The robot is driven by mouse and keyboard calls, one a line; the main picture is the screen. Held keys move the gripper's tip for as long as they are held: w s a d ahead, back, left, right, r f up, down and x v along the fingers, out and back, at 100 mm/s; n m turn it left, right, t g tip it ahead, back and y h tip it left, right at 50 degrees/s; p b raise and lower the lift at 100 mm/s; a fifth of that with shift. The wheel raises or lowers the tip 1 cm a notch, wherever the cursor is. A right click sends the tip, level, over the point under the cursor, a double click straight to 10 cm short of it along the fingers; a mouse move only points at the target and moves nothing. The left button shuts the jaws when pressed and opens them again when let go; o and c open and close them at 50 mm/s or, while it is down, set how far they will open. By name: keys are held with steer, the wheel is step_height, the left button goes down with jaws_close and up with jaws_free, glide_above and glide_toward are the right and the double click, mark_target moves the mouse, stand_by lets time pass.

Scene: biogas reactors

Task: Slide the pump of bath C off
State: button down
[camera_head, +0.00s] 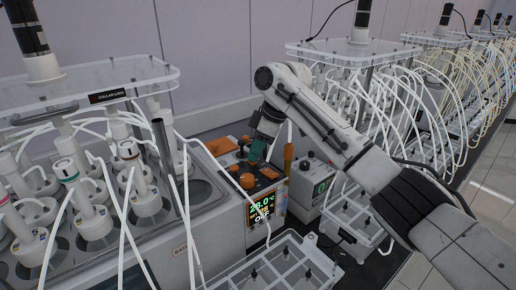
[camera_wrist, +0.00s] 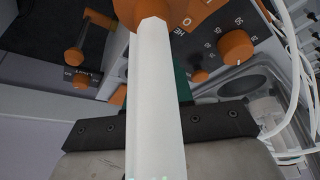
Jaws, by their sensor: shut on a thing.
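The bath's control head (camera_head: 262,190) has orange knobs and a lit display reading about 26.0 °C, with OFF below it. My gripper (camera_head: 258,150) is over its top, pointing down, with teal finger parts showing. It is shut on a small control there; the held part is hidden. In the wrist view, teal shows (camera_wrist: 182,85) behind a white rod (camera_wrist: 155,100) with an orange end, which covers the fingertips. An orange slider knob (camera_wrist: 73,57) sits in a dark slot at the left. An orange dial (camera_wrist: 236,47) is at the right. The bath's letter is not clearly legible.
A rack of white bottles with tubing (camera_head: 95,200) stands left in the bath, under a clear plate (camera_head: 95,85). A grey box (camera_head: 312,180) and an empty clear tray (camera_head: 272,262) stand near my arm. More tubed racks (camera_head: 355,50) line the right.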

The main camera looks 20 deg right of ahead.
steer(key=shift+w+a, duration=0.1)
steer(key=shift+w, duration=0.2)
steer(key=c, duration=1)
jaws_free()
steer(key=b+v, duration=0.2)
steer(key=v, duration=0.8)
steer(key=shift+s+r, duration=0.1)
steer(key=shift+r, duration=0.3)
